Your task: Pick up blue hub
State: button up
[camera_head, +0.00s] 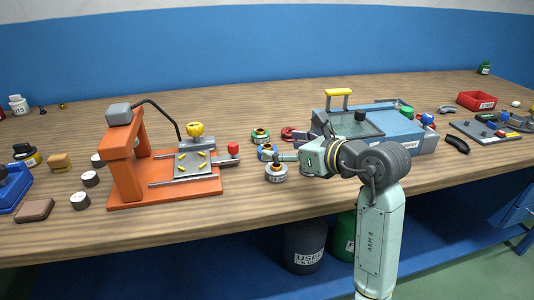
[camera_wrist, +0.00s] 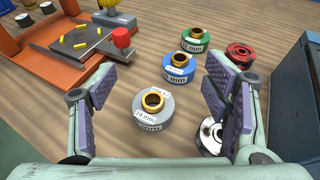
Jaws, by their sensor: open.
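The blue hub (camera_wrist: 179,67) is a short blue cylinder with a brass ring on top and a white label. It stands upright on the wooden bench, beyond my gripper's fingertips in the wrist view. In the head view the blue hub (camera_head: 267,152) shows just left of my gripper (camera_head: 285,157), partly hidden. My gripper (camera_wrist: 163,88) is open and empty, its two purple-padded fingers spread wide. A grey hub (camera_wrist: 152,109) stands between the fingers in the wrist view, nearer than the blue hub.
A green hub (camera_wrist: 195,39) stands behind the blue hub, and a red hub (camera_wrist: 239,54) is to its right. A silver-white round part (camera_wrist: 209,134) sits by the right finger. An orange press (camera_head: 165,178) stands left; a blue-grey case (camera_head: 405,134) stands right.

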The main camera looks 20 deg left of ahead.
aim_at(268, 147)
jog(key=shift+w+d+f+m+h, duration=0.4)
jog(key=shift+w+d+f+h, duration=0.2)
jog(key=shift+w+d+f, duration=0.3)
jog(key=p+x, duration=0.1)
jog(key=x, duration=0.3)
jog(key=shift+r, duration=0.2)
jog(key=p+x, duration=0.2)
jog(key=x, duration=0.3)
jog(key=shift+r, duration=0.2)
jog(key=shift+w+a+f+t, duration=0.3)
jog(key=shift+a+f+t, duration=0.05)
jog(key=shift+a+t, duration=0.1)
jog(key=shift+c, duration=0.5)
jog(key=c, duration=1.3)
jog(key=shift+r, duration=0.1)
jog(key=shift+c, duration=0.6)
jog(key=shift+r, duration=0.1)
